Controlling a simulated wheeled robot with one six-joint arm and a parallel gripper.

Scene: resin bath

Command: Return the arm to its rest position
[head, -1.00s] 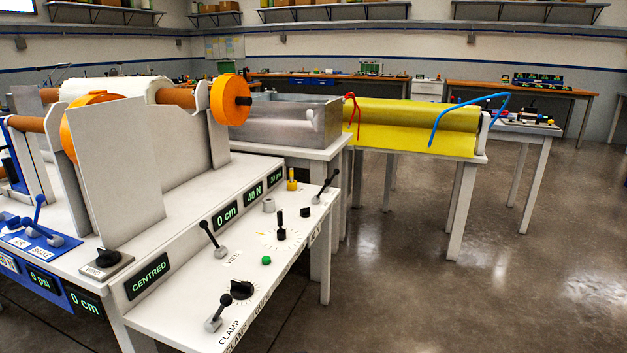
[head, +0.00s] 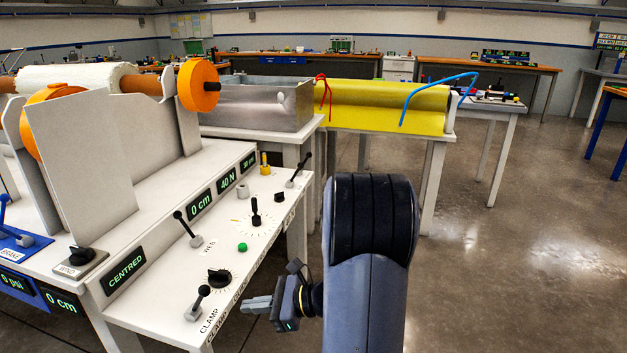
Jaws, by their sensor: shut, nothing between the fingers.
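My arm (head: 367,250) stands upright in the lower middle of the head view, to the right of the white control bench. My gripper (head: 252,305) points left, low beside the bench's front edge. It is shut and holds nothing. In the picture it sits just right of the CLAMP lettering; I cannot tell the exact gap to the bench edge.
The white bench (head: 150,315) carries levers, a black knob (head: 219,277) and a green button (head: 242,247). Behind are a grey metal bath (head: 262,105) and a yellow roller unit (head: 380,108). Open floor (head: 530,260) lies to the right.

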